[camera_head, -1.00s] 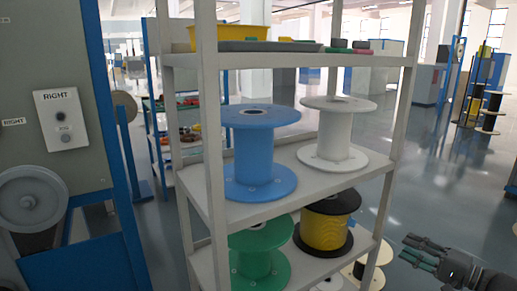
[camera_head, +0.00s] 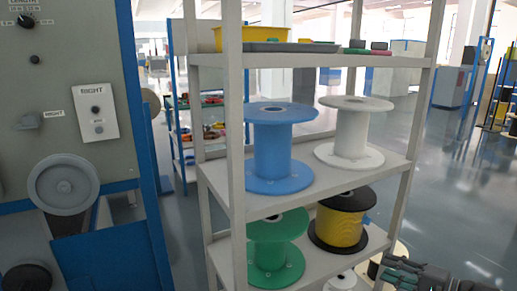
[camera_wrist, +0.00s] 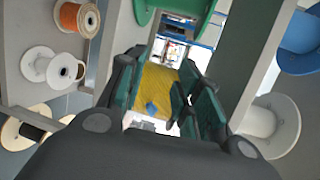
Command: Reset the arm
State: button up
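My gripper (camera_head: 396,272) shows at the bottom right of the head view, in front of the rack's right post, cut off by the lower edge. In the wrist view my gripper (camera_wrist: 163,92) has its green-padded fingers apart, with nothing held between them. A yellow-wound spool with black flanges (camera_head: 340,222) stands on the rack's lower shelf. Its yellow winding (camera_wrist: 155,88) shows beyond and between the fingers in the wrist view; the gap to it is hard to judge.
The grey rack (camera_head: 236,120) holds a blue spool (camera_head: 278,155), a white spool (camera_head: 350,135) and a green spool (camera_head: 273,250). A yellow bin (camera_head: 250,38) sits on top. A grey-blue machine (camera_head: 75,130) stands left. Open floor (camera_head: 455,225) lies right of the rack.

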jog(key=s+a+f+n+g+h, duration=0.15)
jog(key=s+a+f+g, duration=0.3)
jog(key=a+f, duration=0.65)
jog(key=s+a+f+n+g, duration=0.2)
jog(key=s+a+f+g, duration=0.25)
jog(key=a+f, duration=0.75)
jog(key=s+f+n+g+h, duration=0.25)
jog(key=s+f+h, duration=0.2)
jog(key=s, duration=0.65)
jog(key=s+f+n+g+h, duration=0.1)
jog(key=s+f+n+h, duration=0.2)
jog(key=s+f, duration=0.55)
jog(key=s+d+r+p, duration=0.1)
jog(key=r+p, duration=1.4)
jog(key=r, duration=0.2)
jog(key=s+d+r+n+h+p, duration=0.1)
jog(key=s+d+r+p, duration=0.1)
jog(key=r+p, duration=1.4)
jog(key=shift+s+r+p, duration=0.25)
jog(key=shift+r+p, duration=0.05)
jog(key=shift+r, duration=0.15)
jog(key=shift+a, duration=0.1)
